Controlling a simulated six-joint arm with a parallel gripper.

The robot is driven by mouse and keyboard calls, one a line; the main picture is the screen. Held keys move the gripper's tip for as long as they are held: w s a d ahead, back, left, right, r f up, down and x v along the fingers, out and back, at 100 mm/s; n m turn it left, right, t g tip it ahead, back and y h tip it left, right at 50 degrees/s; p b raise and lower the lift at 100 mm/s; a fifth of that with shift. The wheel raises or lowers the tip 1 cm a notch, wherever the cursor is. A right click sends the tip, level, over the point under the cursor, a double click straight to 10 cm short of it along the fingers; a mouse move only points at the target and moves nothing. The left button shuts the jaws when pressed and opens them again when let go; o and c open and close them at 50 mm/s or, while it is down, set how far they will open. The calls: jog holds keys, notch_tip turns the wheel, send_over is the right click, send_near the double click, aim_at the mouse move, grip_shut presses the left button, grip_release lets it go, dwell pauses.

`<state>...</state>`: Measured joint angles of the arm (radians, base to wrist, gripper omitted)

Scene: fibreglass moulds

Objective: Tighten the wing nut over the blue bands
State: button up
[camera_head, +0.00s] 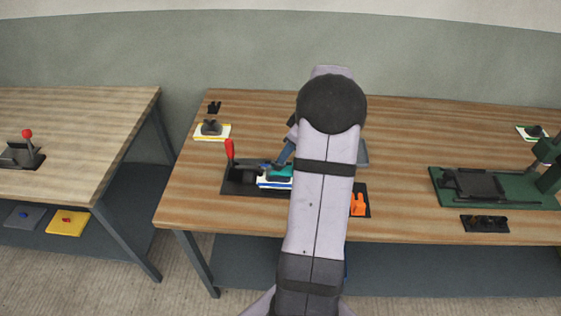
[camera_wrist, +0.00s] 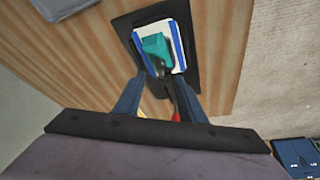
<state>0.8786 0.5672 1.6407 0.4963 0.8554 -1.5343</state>
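A white block with blue bands (camera_wrist: 179,44) lies on a black base plate (camera_wrist: 190,22) in the wrist view. In the head view the block (camera_head: 270,183) is partly hidden behind my arm. A teal piece (camera_wrist: 154,44) sits on top of the block, between the bands; it also shows in the head view (camera_head: 280,171). I cannot make out a wing nut's shape for certain. My gripper (camera_wrist: 160,78) has its two blue-grey fingers apart, close to the teal piece's near end. Nothing is clearly held between them.
A red-handled lever (camera_head: 229,150) stands at the plate's left end. An orange piece (camera_head: 358,204) is right of my arm. A yellow-edged pad with a dark part (camera_head: 212,129) lies behind left. A green fixture (camera_head: 495,190) stands at right.

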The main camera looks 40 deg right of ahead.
aim_at(278, 165)
jog(key=shift+p+x, duration=1.25)
jog(key=shift+x, duration=2.2)
